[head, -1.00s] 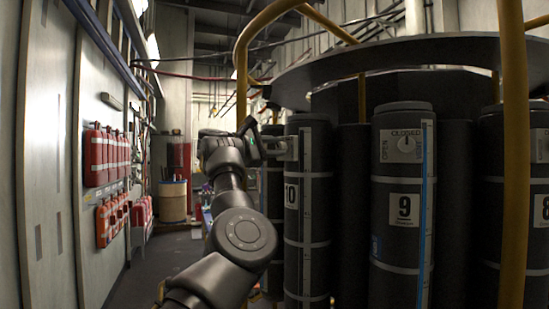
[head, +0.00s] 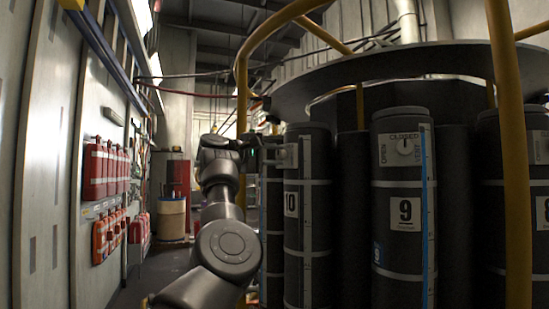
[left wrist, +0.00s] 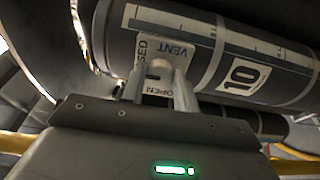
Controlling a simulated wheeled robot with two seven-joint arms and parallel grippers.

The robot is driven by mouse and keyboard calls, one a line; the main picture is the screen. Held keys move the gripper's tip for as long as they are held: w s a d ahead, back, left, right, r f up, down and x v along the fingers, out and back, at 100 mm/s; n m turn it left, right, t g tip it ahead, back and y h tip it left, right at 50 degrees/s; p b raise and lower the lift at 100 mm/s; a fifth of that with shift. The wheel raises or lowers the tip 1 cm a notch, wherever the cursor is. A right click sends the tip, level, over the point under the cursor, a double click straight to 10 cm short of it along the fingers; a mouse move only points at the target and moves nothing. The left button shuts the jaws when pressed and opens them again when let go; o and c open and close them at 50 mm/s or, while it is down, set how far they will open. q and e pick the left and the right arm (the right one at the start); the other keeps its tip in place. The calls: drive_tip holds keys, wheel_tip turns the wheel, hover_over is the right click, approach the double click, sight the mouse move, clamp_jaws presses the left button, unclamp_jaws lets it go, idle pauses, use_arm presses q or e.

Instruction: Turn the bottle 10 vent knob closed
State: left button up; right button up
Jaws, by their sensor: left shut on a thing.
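Bottle 10 (head: 317,235) is a dark grey upright cylinder with pale bands and a number label, left of bottle 9 in the head view. It also lies across the top of the left wrist view (left wrist: 205,55). Its vent plate (left wrist: 172,50) carries the words VENT, OPEN and a partly covered CLOSED. The pale vent knob (left wrist: 158,70) sits on this plate. My left gripper (head: 287,155) is at the bottle's upper part; in the left wrist view its fingers (left wrist: 159,78) are shut on the knob, one on each side. The knob's exact angle is hard to tell. My right gripper is out of view.
Bottle 9 (head: 400,260), with its own vent knob, stands to the right. A yellow post (head: 514,200) and curved yellow rail stand in front of the rack. Red canisters (head: 95,170) hang on the left wall. A drum (head: 172,219) stands at the back of the aisle.

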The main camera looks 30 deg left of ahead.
use_arm(q)
drive_tip(key=shift+f, duration=0.1)
drive_tip(key=o, duration=1)
drive_tip(key=shift+s, duration=0.1)
drive_tip(key=shift+s+a, duration=0.15)
drive_tip(key=shift+s, duration=0.05)
drive_tip(key=b+v, duration=0.5)
drive_tip(key=v, duration=0.5)
drive_tip(key=shift+s, duration=0.1)
